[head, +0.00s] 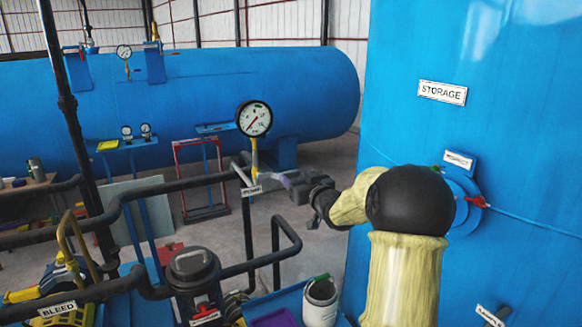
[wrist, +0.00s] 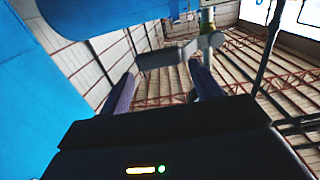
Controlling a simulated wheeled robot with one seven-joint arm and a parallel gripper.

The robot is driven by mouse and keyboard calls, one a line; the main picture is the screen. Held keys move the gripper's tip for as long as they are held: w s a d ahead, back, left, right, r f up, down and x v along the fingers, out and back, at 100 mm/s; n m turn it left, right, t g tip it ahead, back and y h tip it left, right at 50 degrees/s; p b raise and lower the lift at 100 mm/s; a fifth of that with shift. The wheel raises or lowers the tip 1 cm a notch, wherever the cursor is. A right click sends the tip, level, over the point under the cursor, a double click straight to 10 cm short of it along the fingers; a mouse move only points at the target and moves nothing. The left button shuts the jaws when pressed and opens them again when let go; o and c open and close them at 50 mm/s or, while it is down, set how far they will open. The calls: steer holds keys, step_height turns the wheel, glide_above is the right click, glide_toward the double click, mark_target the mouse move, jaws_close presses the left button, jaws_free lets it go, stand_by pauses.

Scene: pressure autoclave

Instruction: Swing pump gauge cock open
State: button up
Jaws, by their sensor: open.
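The pump gauge (head: 254,118) is a round white dial with a red needle on a yellow stem, above a label reading PUMP (head: 251,190). A grey cock handle (head: 241,174) shows at the foot of the stem.
Dark pipes (head: 150,190) run below and left of the gauge. A black pump cap (head: 193,266) and white bucket (head: 320,302) stand below. The blue storage tank (head: 440,130) is close on the right.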

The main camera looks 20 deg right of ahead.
mark_target(292, 173)
steer(key=shift+w+a+p, duration=0.1)
steer(key=shift+w+p, duration=0.7)
steer(key=shift+w, duration=1.5)
steer(key=shift+c, duration=0.2)
steer(key=c, duration=1.1)
